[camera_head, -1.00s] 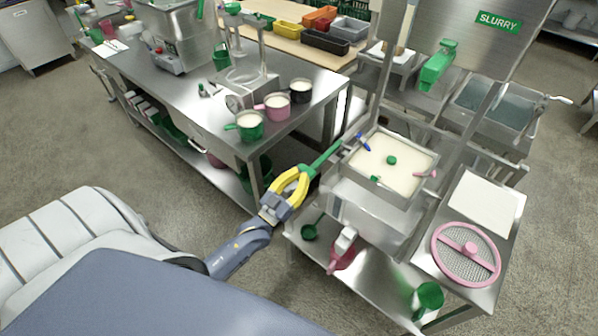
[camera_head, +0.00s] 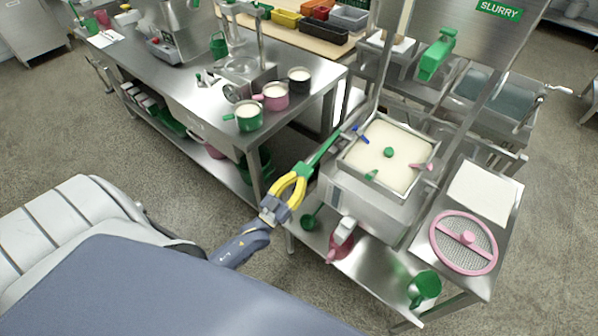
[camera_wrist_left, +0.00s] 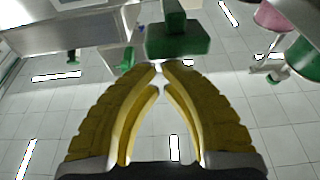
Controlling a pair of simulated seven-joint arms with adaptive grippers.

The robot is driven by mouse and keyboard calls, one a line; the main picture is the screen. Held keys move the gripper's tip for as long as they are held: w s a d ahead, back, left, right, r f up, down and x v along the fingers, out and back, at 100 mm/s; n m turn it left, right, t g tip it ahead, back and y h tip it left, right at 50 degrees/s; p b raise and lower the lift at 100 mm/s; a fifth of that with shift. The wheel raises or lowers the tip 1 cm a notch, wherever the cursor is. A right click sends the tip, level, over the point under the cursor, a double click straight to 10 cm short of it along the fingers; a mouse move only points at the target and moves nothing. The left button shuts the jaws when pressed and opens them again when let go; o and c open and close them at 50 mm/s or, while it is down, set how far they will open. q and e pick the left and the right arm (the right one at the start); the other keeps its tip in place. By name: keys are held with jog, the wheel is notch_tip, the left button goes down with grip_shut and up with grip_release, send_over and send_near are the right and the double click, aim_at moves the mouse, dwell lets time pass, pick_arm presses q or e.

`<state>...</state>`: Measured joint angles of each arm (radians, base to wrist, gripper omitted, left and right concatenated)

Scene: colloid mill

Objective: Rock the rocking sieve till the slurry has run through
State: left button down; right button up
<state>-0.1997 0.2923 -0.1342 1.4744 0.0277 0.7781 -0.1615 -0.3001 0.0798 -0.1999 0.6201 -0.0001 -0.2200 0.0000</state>
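The rocking sieve (camera_head: 398,141) is a square metal tray of pale slurry (camera_head: 380,165) on a steel stand, with a green knob in the middle. Its green handle (camera_head: 321,150) sticks out to the lower left. My left gripper (camera_head: 300,170), with yellow fingers, is at the outer end of this handle and looks closed on it. In the left wrist view the fingertips (camera_wrist_left: 160,66) nearly meet at a green block of the handle (camera_wrist_left: 178,41); the exact contact is hard to see. My right gripper is out of view.
A round pink-rimmed sieve (camera_head: 463,243) lies on the side table at right. Green, pink and black pots (camera_head: 299,81) line the left bench's edge. A slurry sign (camera_head: 500,10) is behind.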

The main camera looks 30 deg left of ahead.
pick_arm(q)
jog(key=shift+s+f, duration=0.25)
jog(key=shift+f, duration=0.5)
jog(key=shift+d, duration=0.1)
notch_tip(320, 180, up, 4)
jog(key=s+r, duration=0.1)
jog(key=f+v, duration=0.2)
jog(key=v, duration=0.7)
jog(key=shift+w, duration=0.25)
jog(key=c, duration=2.2)
grip_release()
